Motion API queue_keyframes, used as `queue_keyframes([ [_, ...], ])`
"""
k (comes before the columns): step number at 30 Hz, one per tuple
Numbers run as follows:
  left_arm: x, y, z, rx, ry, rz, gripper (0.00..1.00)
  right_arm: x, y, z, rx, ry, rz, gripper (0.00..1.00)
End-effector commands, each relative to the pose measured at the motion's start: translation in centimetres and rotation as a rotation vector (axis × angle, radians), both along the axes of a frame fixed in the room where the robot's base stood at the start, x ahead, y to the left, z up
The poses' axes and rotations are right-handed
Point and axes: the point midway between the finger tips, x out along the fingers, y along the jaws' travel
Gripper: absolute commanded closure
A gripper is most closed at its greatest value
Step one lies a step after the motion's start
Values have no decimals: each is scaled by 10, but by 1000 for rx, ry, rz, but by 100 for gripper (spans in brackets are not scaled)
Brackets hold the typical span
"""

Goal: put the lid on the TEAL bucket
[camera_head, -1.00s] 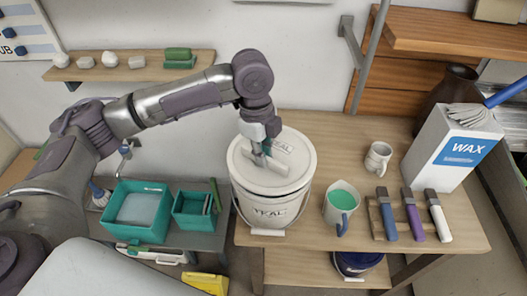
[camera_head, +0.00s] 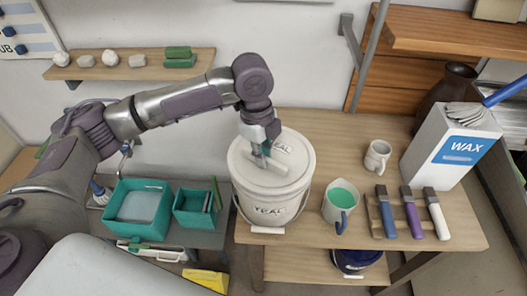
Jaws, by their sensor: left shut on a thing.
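The teal bucket (camera_head: 270,207) is a white pail labelled TEAL, upright on the wooden table. A white lid (camera_head: 292,172), also marked TEAL, covers its top. It looks level and flush with the rim, though I cannot tell if it is pressed down all round. My left gripper (camera_head: 261,156) comes down from above and is shut on the lid, at its raised middle part. The fingers partly hide the lid's middle and back left. My right gripper is not in view.
A jug of teal glaze (camera_head: 341,203) stands close right of the bucket. Teal bins (camera_head: 140,209) stand left. A dark blue bucket (camera_head: 356,262) sits below.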

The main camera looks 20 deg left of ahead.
Motion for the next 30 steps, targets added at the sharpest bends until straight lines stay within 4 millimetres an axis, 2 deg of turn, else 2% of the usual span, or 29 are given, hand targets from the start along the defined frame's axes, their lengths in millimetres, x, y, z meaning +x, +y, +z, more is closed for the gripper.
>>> queue_keyframes([
  [30, 0, 0, -6, 0, -1, 0, 100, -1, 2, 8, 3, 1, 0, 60],
])
